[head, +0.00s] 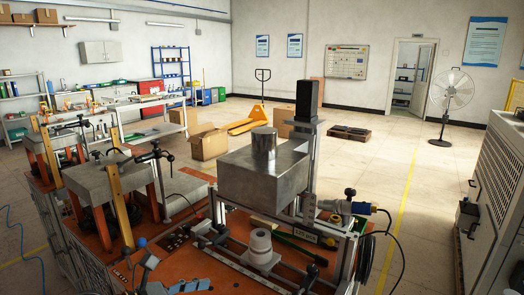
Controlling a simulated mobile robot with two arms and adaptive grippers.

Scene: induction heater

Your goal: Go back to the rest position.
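The induction heater setup stands on an orange-topped bench (205,268). It has a grey metal block (262,172) with a short metal cylinder (264,143) on top. A black upright unit (307,100) rises on a metal column at its back right. A pale cylindrical part (261,242) stands upright on the frame in front of the block.
Metal blocks on orange legs (100,178) stand at the left. Cardboard boxes (207,142) and a yellow pallet jack (250,118) are on the floor behind. A fan (451,92) and a large vented cabinet (495,195) are at the right. The floor (425,205) between bench and cabinet is clear.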

